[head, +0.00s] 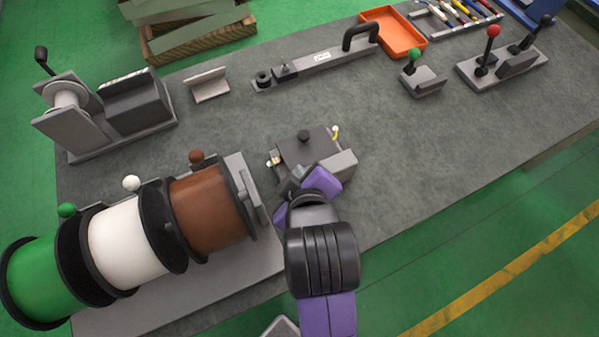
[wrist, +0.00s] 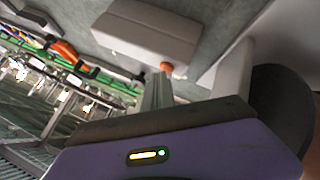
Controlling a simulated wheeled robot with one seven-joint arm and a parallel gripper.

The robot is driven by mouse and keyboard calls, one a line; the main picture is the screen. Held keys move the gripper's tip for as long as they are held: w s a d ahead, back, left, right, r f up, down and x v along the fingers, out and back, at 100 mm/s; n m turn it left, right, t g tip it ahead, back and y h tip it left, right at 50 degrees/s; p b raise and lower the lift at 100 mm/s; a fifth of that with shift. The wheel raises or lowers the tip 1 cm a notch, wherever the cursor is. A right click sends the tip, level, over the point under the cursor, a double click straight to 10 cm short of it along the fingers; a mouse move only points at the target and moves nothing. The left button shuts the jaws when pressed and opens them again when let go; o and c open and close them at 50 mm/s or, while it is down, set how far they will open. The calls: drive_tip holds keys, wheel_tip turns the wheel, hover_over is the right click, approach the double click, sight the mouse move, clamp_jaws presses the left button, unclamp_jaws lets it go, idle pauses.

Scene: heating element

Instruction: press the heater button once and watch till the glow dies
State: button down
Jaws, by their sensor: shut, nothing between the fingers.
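The device that looks like the heater (head: 303,147) is a grey box with a dark top and black knob, near the table's front edge. Small whitish and yellow parts show at its sides. My gripper (head: 296,176) is at its near side, shut and empty. In the wrist view my gripper's grey fingers (wrist: 156,92) point at a small orange round spot (wrist: 166,66) by a light grey block (wrist: 146,32). I cannot tell whether this spot is the button or a glow, or whether the fingertips touch it. My wrist hides part of the heater's near side in the head view.
Green, white and brown spools (head: 124,244) stand close on the left. A crank device (head: 112,109), a small bracket (head: 207,85) and a long handled bar (head: 317,63) lie behind. Levers (head: 489,58) and an orange tray (head: 394,34) are at the back right. The table's right middle is clear.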

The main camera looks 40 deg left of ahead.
drive_tip(key=shift+r+p, duration=0.85)
drive_tip(key=shift+p, duration=0.15)
wheel_tip(320, 180, up, 5)
drive_tip(key=p, duration=0.5)
idle(0.7)
